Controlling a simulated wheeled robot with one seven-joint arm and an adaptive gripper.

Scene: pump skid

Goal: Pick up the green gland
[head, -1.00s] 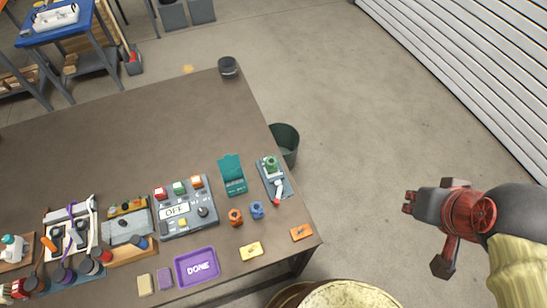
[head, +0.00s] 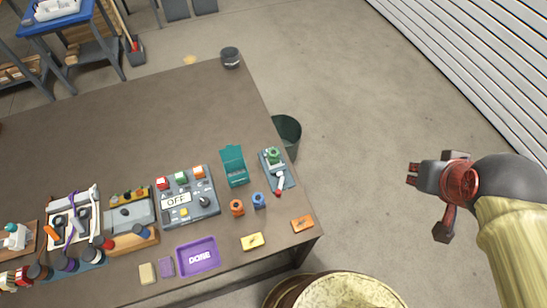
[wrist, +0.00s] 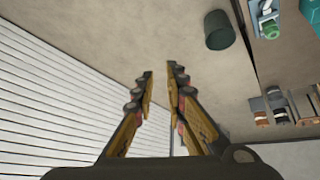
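The green gland appears to be the green ring-like piece (head: 273,155) on a small grey fixture (head: 275,180) with a red-tipped white lever, near the table's right edge. In the wrist view a green piece (wrist: 269,29) shows on that fixture at the upper right. My gripper (head: 412,175) is out over the floor, right of the table and well apart from the green piece. In the wrist view its two fingers (wrist: 160,74) stand apart with nothing between them. The gripper is open and empty.
An orange gland (head: 237,208) and a blue gland (head: 258,200) stand near the fixture. A teal open box (head: 234,168) and a control panel (head: 206,216) are left of it. A purple DONE tray (head: 198,270) lies in front. A dark bin (head: 288,133) stands beyond the table edge.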

